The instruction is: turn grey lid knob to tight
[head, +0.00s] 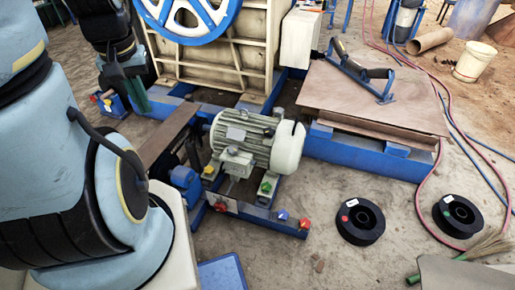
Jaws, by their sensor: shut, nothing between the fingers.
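The grey motor (255,140) lies on the blue frame in the middle of the view. A small grey box (236,160) sits on its near side. I cannot make out a separate grey lid knob or its setting. My gripper (138,98), dark and greenish, hangs at the upper left, left of the motor and apart from it. Its fingers are shut and hold nothing. Coloured knobs show low around the motor: green (266,187), yellow (208,170), red (304,224) and blue (283,215).
A blue-rimmed flywheel (190,38) stands behind the motor. A brown plate (400,100) bearing a blue tool (360,75) is at right. Two black spools (359,221) (457,215) and a red hose (428,185) lie on the ground. A blue crate (221,274) is near front.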

